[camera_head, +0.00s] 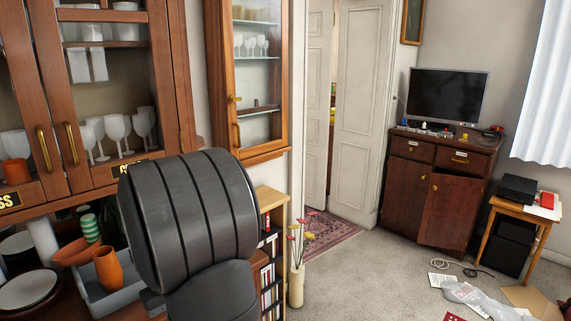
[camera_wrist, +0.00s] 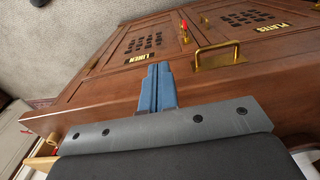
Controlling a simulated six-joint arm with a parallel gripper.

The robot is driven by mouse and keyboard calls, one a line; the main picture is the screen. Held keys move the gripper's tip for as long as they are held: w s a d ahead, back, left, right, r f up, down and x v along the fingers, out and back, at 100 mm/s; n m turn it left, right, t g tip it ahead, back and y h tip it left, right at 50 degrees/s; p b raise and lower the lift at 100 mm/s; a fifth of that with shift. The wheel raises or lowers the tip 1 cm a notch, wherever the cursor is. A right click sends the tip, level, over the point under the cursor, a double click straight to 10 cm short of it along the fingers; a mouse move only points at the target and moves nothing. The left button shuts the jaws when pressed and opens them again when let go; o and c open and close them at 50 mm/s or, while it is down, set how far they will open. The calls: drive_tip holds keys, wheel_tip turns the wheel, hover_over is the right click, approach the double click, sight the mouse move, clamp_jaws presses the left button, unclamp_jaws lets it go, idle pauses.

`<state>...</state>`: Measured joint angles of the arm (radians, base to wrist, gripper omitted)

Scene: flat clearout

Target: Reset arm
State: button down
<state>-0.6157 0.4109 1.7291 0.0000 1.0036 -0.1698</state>
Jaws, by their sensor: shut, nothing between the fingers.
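My gripper (camera_wrist: 158,88) shows in the wrist view with its two blue fingers pressed together and nothing between them. It is close in front of a brown wooden cabinet (camera_wrist: 112,90), which carries labels reading LINEN and PLATES. A brass handle (camera_wrist: 217,56) lies to the right of the fingertips in that view. I cannot tell whether the fingers touch the wood. In the head view my dark arm stands large in the left middle and hides part of the counter; the gripper itself does not show there.
A glass-fronted cabinet (camera_head: 108,90) with goblets is at left, a narrower one (camera_head: 258,75) beside it. A grey crate (camera_head: 107,296) with an orange vase (camera_head: 109,268) stands below. A dark sideboard (camera_head: 400,190) holds a monitor (camera_head: 447,96). Papers and plastic (camera_head: 478,298) litter the carpet.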

wheel_tip(320, 180, up, 9)
drive_tip(key=w+d+r+m+t, duration=0.1)
drive_tip(key=w+r+t, duration=0.4)
drive_tip(key=w, duration=0.8)
drive_tip(key=shift+r+m, duration=0.8)
drive_tip(key=shift+r, duration=0.05)
drive_tip(key=s+a+f+n+g, duration=0.15)
drive_tip(key=s+f+g, duration=0.45)
drive_tip(key=s, duration=0.6)
wheel_tip(320, 180, down, 8)
drive_tip(key=n+t, duration=0.1)
drive_tip(key=shift+s+d+r, duration=0.15)
drive_tip(key=shift+s+d, duration=0.05)
drive_tip(key=shift+s, duration=0.25)
